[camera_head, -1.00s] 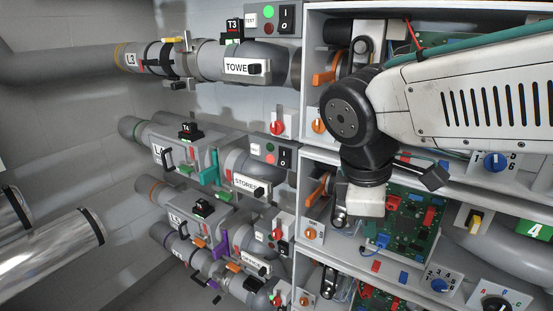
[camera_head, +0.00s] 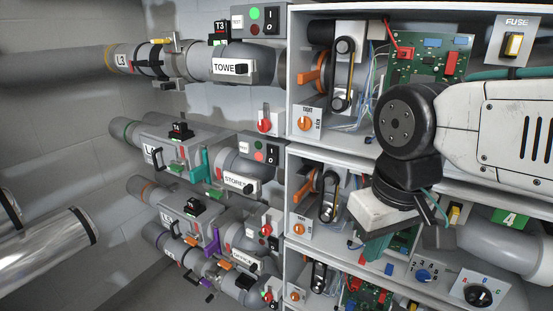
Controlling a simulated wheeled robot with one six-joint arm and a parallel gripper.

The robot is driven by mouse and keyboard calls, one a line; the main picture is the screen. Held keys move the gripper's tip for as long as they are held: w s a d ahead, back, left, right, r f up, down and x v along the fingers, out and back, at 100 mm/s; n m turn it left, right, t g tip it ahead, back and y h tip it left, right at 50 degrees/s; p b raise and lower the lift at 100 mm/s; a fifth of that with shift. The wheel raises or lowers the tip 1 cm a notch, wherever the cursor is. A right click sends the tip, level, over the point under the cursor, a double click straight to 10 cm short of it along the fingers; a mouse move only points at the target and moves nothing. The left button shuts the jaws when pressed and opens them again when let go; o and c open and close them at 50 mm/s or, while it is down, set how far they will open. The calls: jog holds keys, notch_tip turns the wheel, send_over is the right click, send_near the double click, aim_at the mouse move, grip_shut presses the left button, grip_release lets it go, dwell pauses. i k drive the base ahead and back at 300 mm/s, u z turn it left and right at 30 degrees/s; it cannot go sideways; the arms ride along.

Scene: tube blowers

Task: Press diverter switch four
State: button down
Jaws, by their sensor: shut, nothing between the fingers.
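No label reading "diverter switch four" can be read. A small black box (camera_head: 180,131), whose tiny label looks like T4, sits on the middle-left pipe. A similar black box with a T3 label (camera_head: 220,30) stands on the top pipe, and another small black box (camera_head: 194,206) is on the lower pipe. My gripper (camera_head: 388,212) is a pale block at the end of my arm, in front of the right-hand shelves and well right of these boxes. Its fingers are hard to make out; it looks shut and empty.
Shelves on the right hold belt drives with orange knobs (camera_head: 304,124), a green circuit board (camera_head: 428,58), a blue rotary knob (camera_head: 424,275) and a black dial (camera_head: 479,296). Labelled pipes with red knobs (camera_head: 264,125) line the back wall. Shiny metal tubes (camera_head: 50,248) lie at left.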

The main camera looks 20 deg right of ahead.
aim_at(271, 158)
jog(key=u, duration=0.05)
jog(key=k, duration=0.9)
jog(key=u, duration=1.45)
jog(key=i, duration=1.2)
jog(key=z, duration=1.5)
